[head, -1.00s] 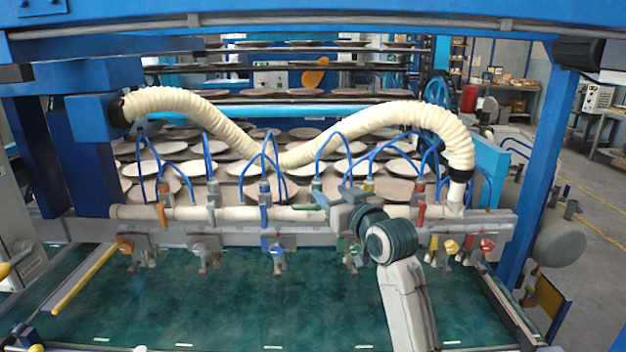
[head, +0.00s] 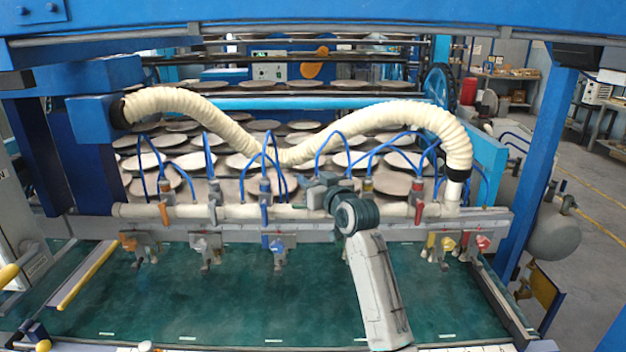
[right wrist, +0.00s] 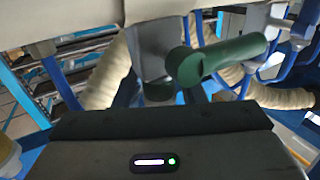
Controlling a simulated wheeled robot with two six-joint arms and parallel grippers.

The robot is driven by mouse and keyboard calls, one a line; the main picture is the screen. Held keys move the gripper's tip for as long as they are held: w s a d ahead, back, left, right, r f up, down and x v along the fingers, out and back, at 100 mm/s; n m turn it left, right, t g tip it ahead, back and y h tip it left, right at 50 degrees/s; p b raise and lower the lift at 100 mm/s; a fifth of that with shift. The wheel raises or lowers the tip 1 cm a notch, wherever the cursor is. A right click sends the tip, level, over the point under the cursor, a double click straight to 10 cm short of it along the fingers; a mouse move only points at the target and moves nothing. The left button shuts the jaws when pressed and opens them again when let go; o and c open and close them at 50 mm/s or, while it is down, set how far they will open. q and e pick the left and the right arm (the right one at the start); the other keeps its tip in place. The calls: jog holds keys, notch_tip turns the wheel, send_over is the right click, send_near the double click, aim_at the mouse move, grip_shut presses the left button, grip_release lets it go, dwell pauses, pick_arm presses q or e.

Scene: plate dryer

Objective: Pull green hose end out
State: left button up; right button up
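A row of valves with coloured handles sits along the cream pipe (head: 240,211), and thin blue hoses rise from it. My right gripper (head: 314,190) is at this row, right of the blue hose end (head: 265,185), where a blue hose (head: 322,152) comes down. The gripper covers the green hose end in the head view. In the right wrist view a green valve handle (right wrist: 232,56) lies close in front of the dark gripper body, beside a grey block (right wrist: 150,48). The fingertips are not clear, so I cannot tell whether they grip anything. My left gripper is not in view.
A thick cream ribbed hose (head: 400,115) arches over the row. Orange (head: 164,214) and red (head: 419,212) handles flank the spot. The green belt (head: 220,300) in front is bare.

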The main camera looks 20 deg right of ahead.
grip_shut()
jog(key=shift+r+p, duration=0.9)
jog(key=shift+r, duration=0.4)
jog(key=shift+o, duration=1.8)
grip_release()
jog(key=shift+f, duration=0.1)
jog(key=shift+s+d+f+b, duration=0.1)
jog(key=shift+s+b, duration=0.15)
jog(key=shift+b, duration=0.05)
jog(key=s+d+b, duration=0.2)
jog(key=s+b, duration=0.1)
jog(key=s, duration=0.7)
